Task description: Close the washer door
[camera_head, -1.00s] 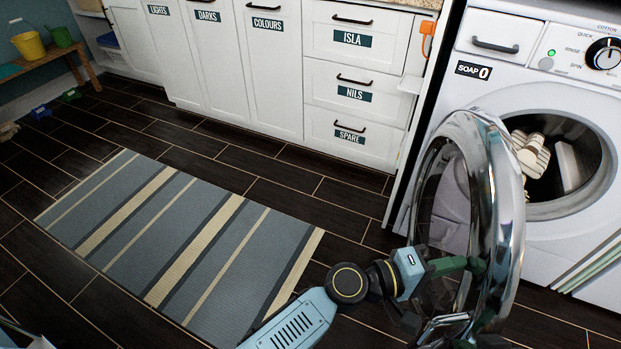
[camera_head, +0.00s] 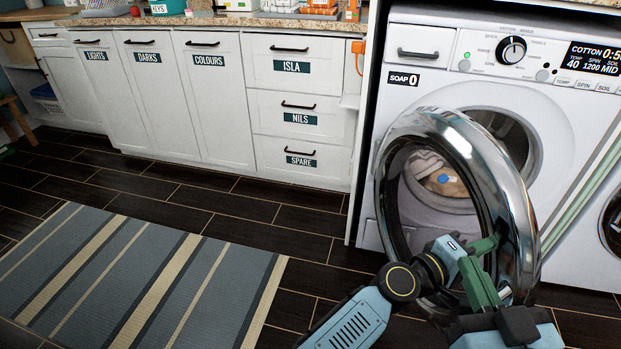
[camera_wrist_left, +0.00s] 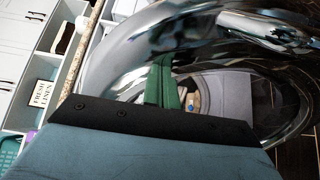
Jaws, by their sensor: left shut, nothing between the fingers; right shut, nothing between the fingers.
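The washer (camera_head: 470,110) is white, with a lit display. Its round door (camera_head: 512,190) has a thick chrome ring and stands open, angled out and overlapping much of the drum opening (camera_head: 505,135). Beige laundry (camera_head: 443,180) shows through the ring. My left gripper (camera_head: 487,245) is shut and empty, its green fingers at the lower part of the ring. In the left wrist view, the fingers (camera_wrist_left: 163,82) lie in front of the chrome ring (camera_wrist_left: 110,75); contact is unclear. My right gripper (camera_head: 474,270) is shut, its green fingers pointing up beside the left one.
White cabinets (camera_head: 215,100) with labelled drawers stand left of the washer under a cluttered counter. A striped rug (camera_head: 140,280) lies on the dark floor at the left. Another round-door machine (camera_head: 612,225) is at the right edge. Floor between rug and washer is clear.

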